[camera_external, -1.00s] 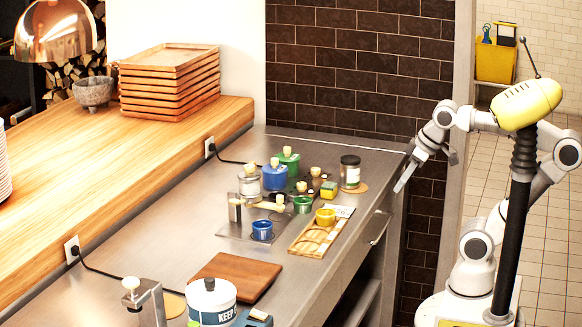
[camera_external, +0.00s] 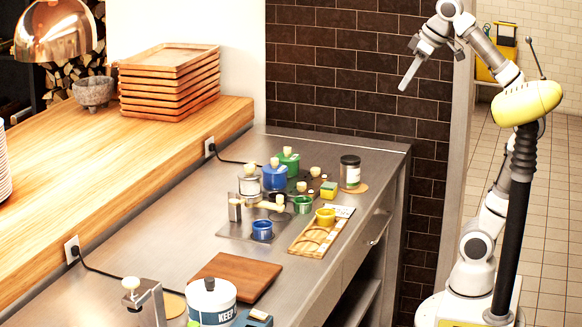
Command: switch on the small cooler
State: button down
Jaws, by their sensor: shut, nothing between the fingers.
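Nothing in view is plainly marked as the small cooler, and I see no clear switch. A white round container (camera_external: 210,303) with the letters "KEEP" stands at the front of the steel counter, cut by the bottom edge. A small blue device (camera_external: 253,318) sits just right of it, mostly out of frame. A black cable runs from the near wall outlet (camera_external: 72,249) toward this area. Another runs from the far outlet (camera_external: 210,147) to the group of pots. My gripper (camera_external: 404,87) is raised in front of the dark brick wall, right of the counter, shut and empty, touching nothing.
The steel counter (camera_external: 180,235) carries a blue pot (camera_external: 274,178), a green pot (camera_external: 289,158), a lidded jar (camera_external: 350,172), a wooden tray (camera_external: 306,243) with a yellow cup (camera_external: 325,217), and a brown board (camera_external: 238,273). A metal clamp-like stand (camera_external: 146,298) is at front left.

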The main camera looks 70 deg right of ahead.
jog(key=w+a+r+n+y+p, duration=0.1)
jog(key=w+a+n+y+p, duration=0.1)
jog(key=w+a+n+p, duration=0.55)
jog(key=w+a+n+y+p, duration=0.1)
jog(key=w+a+n+p, duration=0.15)
jog(key=w+a, duration=0.95)
jog(key=s+a+r+n+g+y+p, duration=0.1)
jog(key=s+a+n+g+y+p, duration=0.2)
jog(key=a, duration=1)
jog(key=s+a+n+g+y+p, duration=0.1)
jog(key=a+n+y+p, duration=0.35)
jog(key=a, duration=0.85)
notch_tip(320, 180, down, 26)
jog(key=n+h, duration=0.1)
jog(key=shift+s, duration=0.35)
jog(key=shift+a+f+n+h, duration=0.1)
jog(key=shift+n+h, duration=0.15)
